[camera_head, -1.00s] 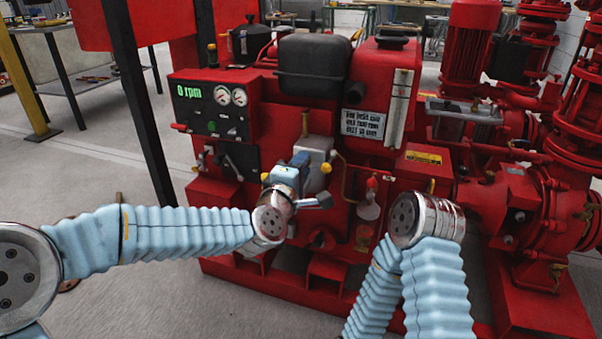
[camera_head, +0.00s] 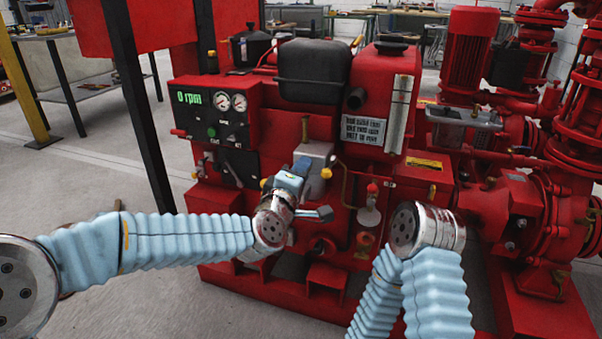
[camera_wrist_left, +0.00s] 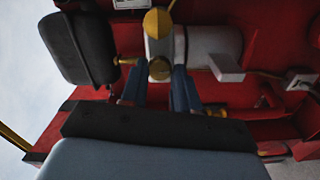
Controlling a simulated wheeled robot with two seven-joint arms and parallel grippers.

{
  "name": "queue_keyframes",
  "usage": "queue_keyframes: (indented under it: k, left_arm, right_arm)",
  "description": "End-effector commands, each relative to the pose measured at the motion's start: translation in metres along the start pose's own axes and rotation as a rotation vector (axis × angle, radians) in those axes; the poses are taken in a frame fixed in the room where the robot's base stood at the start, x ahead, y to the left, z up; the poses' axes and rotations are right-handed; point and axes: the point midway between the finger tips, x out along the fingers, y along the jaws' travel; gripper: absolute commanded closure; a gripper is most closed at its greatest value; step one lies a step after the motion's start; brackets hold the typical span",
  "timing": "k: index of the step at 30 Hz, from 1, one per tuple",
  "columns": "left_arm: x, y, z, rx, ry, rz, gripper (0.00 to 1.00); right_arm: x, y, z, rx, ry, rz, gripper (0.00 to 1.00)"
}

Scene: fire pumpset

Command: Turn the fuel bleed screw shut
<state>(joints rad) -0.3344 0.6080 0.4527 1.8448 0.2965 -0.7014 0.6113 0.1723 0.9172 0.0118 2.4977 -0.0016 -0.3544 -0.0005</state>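Two yellow knobs show in the left wrist view: a small round one (camera_wrist_left: 160,70) between my left gripper's fingertips, and a larger disc (camera_wrist_left: 157,22) beyond it. I cannot tell for sure which is the bleed screw. My left gripper (camera_wrist_left: 160,80) has its two dark blue fingers apart, one on each side of the small knob; contact is not clear. In the head view my left gripper (camera_head: 302,164) is at the grey engine housing (camera_head: 316,150), with a yellow knob (camera_head: 326,173) just right of it. My right gripper is hidden behind its wrist.
The red pumpset carries a control panel (camera_head: 213,115) reading 0 rpm, a black tank (camera_head: 313,68) and a red tank (camera_head: 386,85). A black post (camera_head: 138,110) stands left of it. Red pump piping (camera_head: 575,130) fills the right. Grey floor is free at left.

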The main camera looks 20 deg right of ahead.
Motion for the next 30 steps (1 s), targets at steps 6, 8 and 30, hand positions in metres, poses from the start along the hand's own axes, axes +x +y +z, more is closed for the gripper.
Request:
queue_keyframes:
  k: [6,8,30]
  left_arm:
    - [0.000,0.000,0.000,-0.001,0.000,0.000,0.45]
    - [0.000,0.000,0.000,-0.001,0.000,0.000,0.45]
    - [-0.113,0.000,0.000,0.001,0.001,0.000,0.45]
  right_arm:
    - [0.000,0.000,0.000,0.000,0.000,0.000,1.00]
    - [0.000,0.000,0.000,0.000,0.000,0.000,1.00]
    - [0.001,0.001,0.000,0.000,0.000,0.000,1.00]
